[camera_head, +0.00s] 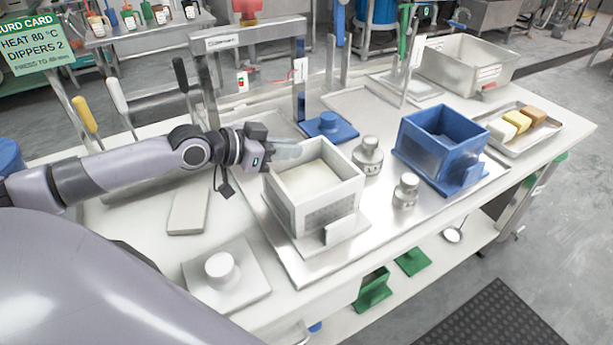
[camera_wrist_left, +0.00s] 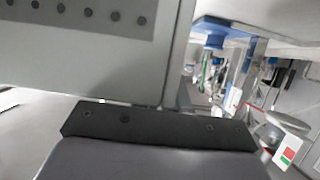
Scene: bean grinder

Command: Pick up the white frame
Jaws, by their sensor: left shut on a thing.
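The white frame (camera_head: 335,208) is an upright, open-topped square box with small holes in its wall. It stands over a pale base plate on the steel tray (camera_head: 297,268); I cannot tell a gap beneath it. My left gripper (camera_head: 291,150) reaches in from the left and is shut on the frame's far-left wall at the rim. In the left wrist view the frame's wall with a row of holes (camera_wrist_left: 85,45) fills the upper left, close above the dark gripper body. The fingertips are hidden there. My right gripper is not in view.
A blue box (camera_head: 437,150) stands on the tray to the right. Two grey weights (camera_head: 367,155) stand between the boxes. A white lid with a knob (camera_head: 222,270) lies front left, a blue lid (camera_head: 328,127) behind. A metal stand (camera_head: 250,40) rises behind my gripper.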

